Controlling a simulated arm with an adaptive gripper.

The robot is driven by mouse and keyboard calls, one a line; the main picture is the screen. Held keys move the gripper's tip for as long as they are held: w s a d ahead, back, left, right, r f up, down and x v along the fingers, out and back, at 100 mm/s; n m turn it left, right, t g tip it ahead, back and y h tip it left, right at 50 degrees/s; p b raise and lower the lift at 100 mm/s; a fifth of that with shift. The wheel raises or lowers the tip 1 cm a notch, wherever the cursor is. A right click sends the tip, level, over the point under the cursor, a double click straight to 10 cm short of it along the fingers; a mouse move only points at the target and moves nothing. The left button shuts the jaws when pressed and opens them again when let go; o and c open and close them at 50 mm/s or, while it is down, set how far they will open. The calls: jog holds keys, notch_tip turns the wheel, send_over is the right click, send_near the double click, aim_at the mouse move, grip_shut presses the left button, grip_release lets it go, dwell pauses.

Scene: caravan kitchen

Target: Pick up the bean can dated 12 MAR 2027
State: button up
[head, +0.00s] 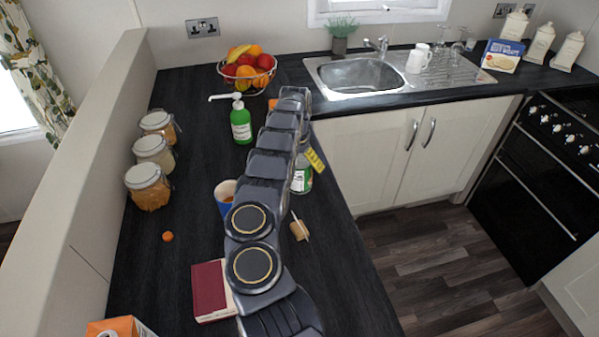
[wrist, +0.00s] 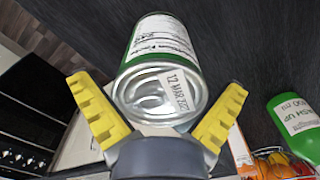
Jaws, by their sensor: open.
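A bean can (wrist: 162,55) with a silver end and a green and white label fills the middle of the wrist view. A white sticker on its end reads 12 MAR; the year is too small to read surely. In the head view the can (head: 302,178) stands on the dark counter, partly hidden by my arm. My gripper (wrist: 160,88) is open, with one yellow finger on each side of the can's near end. I see gaps beside the can and no clear contact. In the head view a yellow finger of my gripper (head: 315,160) shows beside the can.
A green soap bottle (head: 241,124) and a fruit bowl (head: 248,72) stand farther back. A wooden piece (head: 299,227) lies near the can. A red book (head: 210,289) and several jars (head: 148,186) are at the left.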

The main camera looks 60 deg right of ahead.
jog(key=c, duration=0.9)
jog(key=shift+r, duration=0.1)
jog(key=shift+c, duration=0.2)
